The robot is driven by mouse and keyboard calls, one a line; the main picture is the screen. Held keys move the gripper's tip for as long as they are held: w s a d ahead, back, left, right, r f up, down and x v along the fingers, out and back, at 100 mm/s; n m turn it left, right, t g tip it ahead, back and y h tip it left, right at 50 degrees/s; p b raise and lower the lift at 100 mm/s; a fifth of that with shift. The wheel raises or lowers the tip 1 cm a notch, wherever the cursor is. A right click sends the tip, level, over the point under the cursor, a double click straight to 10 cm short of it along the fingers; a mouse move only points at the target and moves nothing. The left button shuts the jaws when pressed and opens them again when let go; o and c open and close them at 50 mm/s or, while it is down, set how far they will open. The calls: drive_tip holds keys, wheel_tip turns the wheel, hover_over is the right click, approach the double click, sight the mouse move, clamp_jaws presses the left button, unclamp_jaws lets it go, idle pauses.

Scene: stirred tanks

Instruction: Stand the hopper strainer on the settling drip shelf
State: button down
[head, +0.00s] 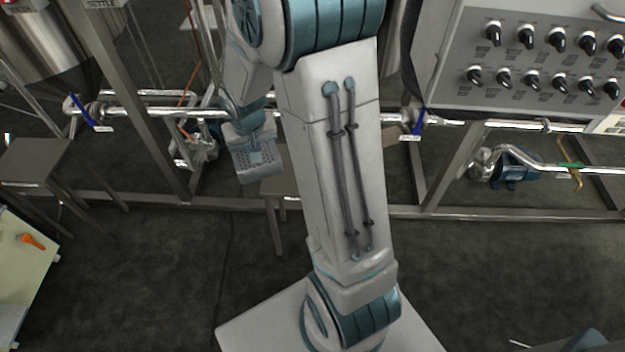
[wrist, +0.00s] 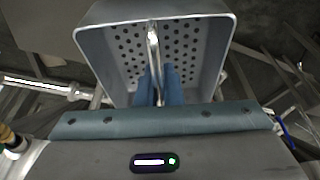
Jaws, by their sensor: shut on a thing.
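The hopper strainer (head: 258,168) is a grey, open-topped box with a perforated base. In the wrist view it (wrist: 215,65) fills the upper middle, with a thin metal bar across its middle. My gripper (head: 256,150) is shut on that bar; its blue fingers (wrist: 158,88) show on either side of it. The strainer hangs in the air, left of my arm in the head view. A grey shelf (head: 275,187) shows just below and right of it, partly hidden by my arm. Another grey shelf (head: 36,160) stands at far left. I cannot tell which is the settling drip shelf.
A steel post labelled SETTLE (head: 135,95) and horizontal pipes (head: 150,111) lie behind the strainer. A control panel (head: 535,60) is at upper right and a pump (head: 512,168) below it. A pale table (head: 22,280) with an orange item stands at lower left. The dark floor (head: 140,280) is open.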

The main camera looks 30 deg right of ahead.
drive_tip(key=s+d+f+m+h, duration=0.15)
drive_tip(key=s+d+m, duration=0.3)
drive_tip(key=s, duration=0.45)
drive_tip(key=shift+g+y, duration=0.25)
drive_tip(key=shift+g, duration=0.05)
drive_tip(key=w+d+f, duration=0.2)
drive_tip(key=w, duration=0.1)
drive_tip(key=w+d+f+b, duration=0.1)
drive_tip(key=w+d+f, duration=0.1)
drive_tip(key=w, duration=0.1)
drive_tip(key=w+d+f, duration=0.2)
drive_tip(key=w, duration=0.1)
drive_tip(key=shift+w+d+f+b, duration=0.1)
drive_tip(key=shift+d+f+b, duration=0.1)
drive_tip(key=shift+f+b, duration=1.1)
drive_tip(key=shift+f, duration=1.1)
drive_tip(key=shift+f, duration=0.1)
drive_tip(key=c, duration=1.9)
unclamp_jaws()
drive_tip(key=shift+c, duration=0.2)
drive_tip(key=o, duration=0.4)
drive_tip(key=shift+c, duration=0.2)
